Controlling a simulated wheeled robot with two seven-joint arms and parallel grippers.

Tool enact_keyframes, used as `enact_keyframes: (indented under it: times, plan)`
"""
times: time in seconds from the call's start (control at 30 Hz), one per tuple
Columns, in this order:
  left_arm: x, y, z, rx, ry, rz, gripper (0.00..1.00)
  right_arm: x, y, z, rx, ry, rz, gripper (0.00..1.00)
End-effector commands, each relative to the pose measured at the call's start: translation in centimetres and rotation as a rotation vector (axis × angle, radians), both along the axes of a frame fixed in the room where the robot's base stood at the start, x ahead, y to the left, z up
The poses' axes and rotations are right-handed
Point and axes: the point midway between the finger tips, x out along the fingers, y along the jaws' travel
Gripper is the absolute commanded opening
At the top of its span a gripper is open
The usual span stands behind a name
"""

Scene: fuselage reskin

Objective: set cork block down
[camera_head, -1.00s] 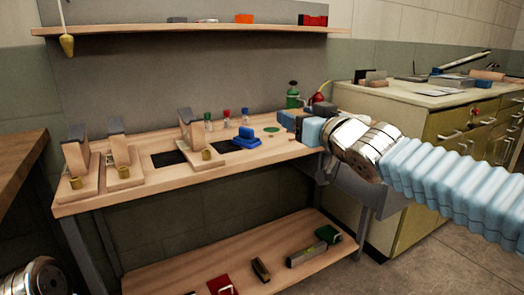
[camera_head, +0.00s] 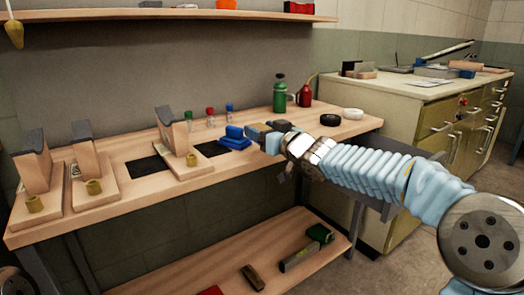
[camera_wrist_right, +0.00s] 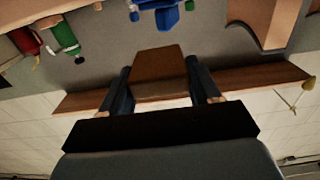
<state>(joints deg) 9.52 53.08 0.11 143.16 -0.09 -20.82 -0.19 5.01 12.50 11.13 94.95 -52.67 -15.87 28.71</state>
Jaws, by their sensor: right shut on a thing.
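The cork block is a brown block (camera_wrist_right: 160,72) between the two dark fingers of my right gripper in the right wrist view. In the head view my right gripper (camera_head: 262,136) is over the right half of the wooden bench, just right of a blue tool. The gripper is shut on the block, which shows only as a small brownish patch (camera_head: 257,129) there. I cannot tell whether the block touches the bench top. My left gripper is not in view.
The bench (camera_head: 130,188) carries several wooden stands with grey saddles, dark squares, small bottles and the blue tool (camera_head: 235,139). A green bottle (camera_head: 280,95), a red can (camera_head: 304,96), and white and black rings stand at the right. Bare wood lies at the bench's right end.

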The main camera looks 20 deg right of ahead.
Motion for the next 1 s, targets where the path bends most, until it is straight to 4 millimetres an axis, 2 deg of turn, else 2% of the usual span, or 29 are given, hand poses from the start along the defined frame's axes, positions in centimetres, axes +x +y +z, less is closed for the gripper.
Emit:
enact_keyframes:
  times: [0.03, 0.27, 0.47, 0.5, 0.53, 0.6, 0.7, 0.73, 0.87, 0.9, 1.0]
  plan:
    - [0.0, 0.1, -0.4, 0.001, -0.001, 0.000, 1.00, 0.6, -0.1, -0.9, 0.000, 0.000, 0.001, 0.33]
    - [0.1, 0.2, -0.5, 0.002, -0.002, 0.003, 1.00, 1.8, -0.4, -2.3, 0.000, 0.000, 0.000, 0.33]
    - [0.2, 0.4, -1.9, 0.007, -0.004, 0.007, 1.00, 2.3, -0.5, -5.4, 0.000, -0.001, 0.001, 0.33]
    - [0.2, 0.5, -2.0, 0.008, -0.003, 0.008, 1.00, 2.2, -0.5, -5.8, 0.000, 0.000, 0.000, 0.29]
    - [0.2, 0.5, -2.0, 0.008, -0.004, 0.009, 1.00, 2.2, -0.5, -6.0, 0.000, 0.000, -0.001, 0.29]
    - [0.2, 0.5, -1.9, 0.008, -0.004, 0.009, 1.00, 2.2, -0.6, -5.9, 0.000, 0.001, -0.001, 0.18]
    - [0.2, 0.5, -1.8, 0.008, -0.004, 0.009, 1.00, 2.2, -0.6, -6.0, -0.001, 0.003, -0.001, 0.17]
    - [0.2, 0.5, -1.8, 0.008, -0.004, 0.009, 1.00, 2.2, -0.6, -6.0, -0.001, 0.004, -0.001, 0.65]
    - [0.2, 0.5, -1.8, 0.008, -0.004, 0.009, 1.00, 2.2, -0.6, -6.0, -0.001, 0.003, -0.001, 0.84]
    - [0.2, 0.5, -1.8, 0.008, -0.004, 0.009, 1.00, 2.2, -0.5, -5.9, -0.001, 0.002, -0.001, 0.87]
    - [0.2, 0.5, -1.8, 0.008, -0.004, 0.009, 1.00, 2.2, -0.6, -5.9, 0.000, 0.001, -0.001, 0.87]
